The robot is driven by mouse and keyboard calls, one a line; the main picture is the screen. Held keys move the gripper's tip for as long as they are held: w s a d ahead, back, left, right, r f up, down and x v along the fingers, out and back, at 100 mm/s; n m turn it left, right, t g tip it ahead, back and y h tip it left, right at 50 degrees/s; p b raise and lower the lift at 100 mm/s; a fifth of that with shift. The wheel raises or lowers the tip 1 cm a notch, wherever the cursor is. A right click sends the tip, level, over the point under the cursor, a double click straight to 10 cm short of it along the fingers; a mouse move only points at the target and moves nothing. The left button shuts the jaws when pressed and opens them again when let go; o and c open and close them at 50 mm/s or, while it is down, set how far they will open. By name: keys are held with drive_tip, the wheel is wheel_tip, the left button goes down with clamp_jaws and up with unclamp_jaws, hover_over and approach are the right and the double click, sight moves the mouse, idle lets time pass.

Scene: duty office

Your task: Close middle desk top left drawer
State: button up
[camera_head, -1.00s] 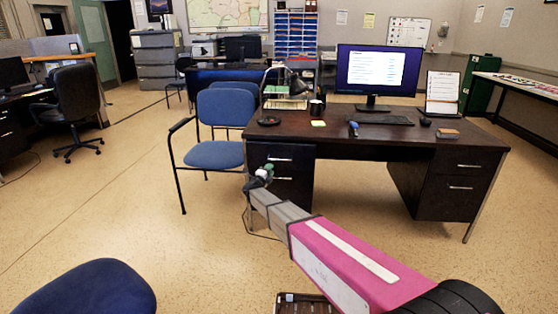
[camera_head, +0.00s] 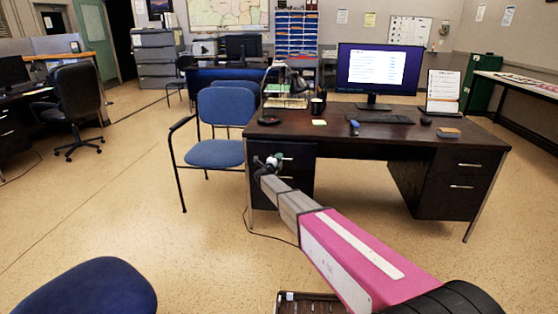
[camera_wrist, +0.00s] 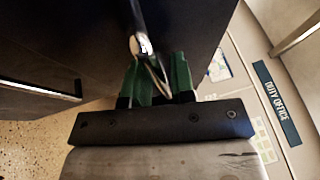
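The middle desk (camera_head: 350,142) is dark brown, with a left pedestal of two drawers. Its top left drawer (camera_head: 302,150) has a bar handle, partly hidden behind my gripper in the head view; how far this drawer stands out is hard to tell. My gripper (camera_head: 272,161) is in front of the drawer's left part. In the wrist view, the green fingertips of my gripper (camera_wrist: 158,78) are apart, with the metal handle (camera_wrist: 140,42) right at them, its end near the gap. I cannot tell whether they touch it. The lower drawer's handle (camera_wrist: 40,90) is at the left.
A blue chair (camera_head: 213,150) stands just left of the desk, and another blue seat (camera_head: 95,290) is at the near left. A monitor (camera_head: 378,70), lamp and mug stand on the desk. The floor in front of the desk is mostly clear.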

clamp_jaws()
drive_tip(key=w, duration=0.4)
drive_tip(key=shift+w, duration=0.25)
drive_tip(key=shift+o, duration=1.8)
unclamp_jaws()
drive_tip(key=shift+f, duration=0.1)
drive_tip(key=v, duration=1.1)
